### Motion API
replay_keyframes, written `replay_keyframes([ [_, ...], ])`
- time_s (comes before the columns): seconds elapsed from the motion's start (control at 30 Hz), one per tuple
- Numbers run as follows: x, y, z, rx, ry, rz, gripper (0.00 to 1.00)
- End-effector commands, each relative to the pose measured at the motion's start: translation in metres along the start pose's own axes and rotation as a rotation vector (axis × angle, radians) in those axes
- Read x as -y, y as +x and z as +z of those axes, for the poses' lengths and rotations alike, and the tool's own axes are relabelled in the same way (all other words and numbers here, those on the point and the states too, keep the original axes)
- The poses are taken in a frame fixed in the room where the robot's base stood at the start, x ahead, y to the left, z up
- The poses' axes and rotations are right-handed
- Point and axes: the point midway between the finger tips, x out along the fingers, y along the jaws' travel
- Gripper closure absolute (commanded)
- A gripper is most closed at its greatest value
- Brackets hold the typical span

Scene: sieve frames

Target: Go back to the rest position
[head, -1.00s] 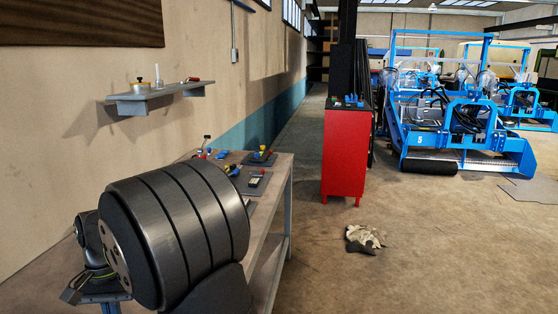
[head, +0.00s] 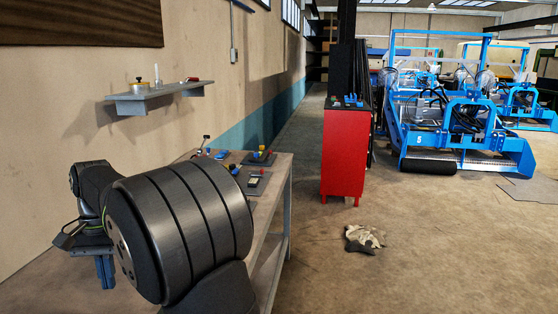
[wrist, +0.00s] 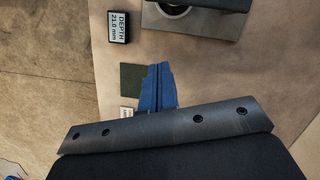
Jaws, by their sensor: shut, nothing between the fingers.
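My gripper (head: 106,272) hangs at the lower left of the head view, with blue fingers pointing down. A large dark ribbed link of my arm is in front of it and hides much of the workbench (head: 262,224). In the wrist view the blue fingers (wrist: 158,88) are together and hold nothing. They appear over the bench top, overlapping the edge of a small dark green square (wrist: 132,78). A small white label (wrist: 127,114) lies beside them.
The wrist view shows a display reading "DEPTH 21.0 mm" (wrist: 119,27) and a grey block with a round opening (wrist: 175,10). A wall shelf (head: 155,98) is above the bench. A red cabinet (head: 345,152) and blue machines (head: 455,125) stand beyond open floor.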

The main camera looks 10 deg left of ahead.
Motion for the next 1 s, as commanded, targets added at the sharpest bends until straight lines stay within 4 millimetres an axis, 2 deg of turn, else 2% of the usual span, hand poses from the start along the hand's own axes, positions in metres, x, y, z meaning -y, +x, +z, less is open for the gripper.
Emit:
replay_keyframes([
  [0.1, 0.013, 0.015, -0.019, -0.037, -0.038, 0.007, 1.00],
  [0.73, 0.077, 0.081, -0.107, -0.244, -0.262, 0.035, 1.00],
  [0.8, 0.065, 0.078, -0.098, -0.244, -0.186, 0.024, 1.00],
  [1.0, 0.045, 0.082, -0.083, -0.243, -0.031, 0.005, 1.00],
])
